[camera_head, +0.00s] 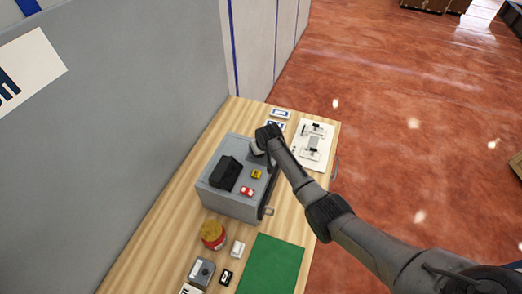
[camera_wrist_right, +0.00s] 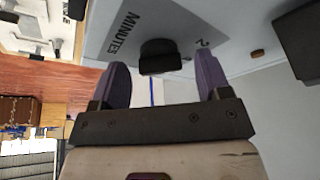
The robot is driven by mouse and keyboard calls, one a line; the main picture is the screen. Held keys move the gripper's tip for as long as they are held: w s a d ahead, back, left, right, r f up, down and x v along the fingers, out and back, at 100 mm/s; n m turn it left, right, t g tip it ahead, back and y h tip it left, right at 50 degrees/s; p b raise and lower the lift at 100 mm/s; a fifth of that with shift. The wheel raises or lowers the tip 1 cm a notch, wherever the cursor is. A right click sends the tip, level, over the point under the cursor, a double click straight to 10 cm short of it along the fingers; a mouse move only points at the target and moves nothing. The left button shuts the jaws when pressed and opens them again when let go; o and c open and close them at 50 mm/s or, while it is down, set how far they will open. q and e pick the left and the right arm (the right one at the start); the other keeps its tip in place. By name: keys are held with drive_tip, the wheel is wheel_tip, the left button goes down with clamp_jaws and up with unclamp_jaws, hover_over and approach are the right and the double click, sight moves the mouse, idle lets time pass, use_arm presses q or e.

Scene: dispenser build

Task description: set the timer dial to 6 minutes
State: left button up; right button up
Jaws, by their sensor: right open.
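The timer dial (camera_wrist_right: 160,56) is a black knob on a grey panel, shown in the right wrist view. The word MINUTES is printed to its left and a 2 to its right; other marks and its setting cannot be read. My right gripper (camera_wrist_right: 161,62) is open, its two fingers on either side of the dial, with a visible gap at each side. In the head view my right gripper (camera_head: 257,150) is at the far top end of the grey dispenser box (camera_head: 232,205), and the dial is hidden there. My left gripper is not in view.
A black block (camera_head: 226,172), a yellow part (camera_head: 257,174) and a red part (camera_head: 247,191) are on the box. A red-and-yellow jar (camera_head: 213,235), a green mat (camera_head: 271,266) and small parts lie in front on the wooden table. A white sheet (camera_head: 314,145) lies behind. A grey wall borders the left.

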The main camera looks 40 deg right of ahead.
drive_tip(key=shift+c, duration=0.5)
drive_tip(key=c, duration=0.8)
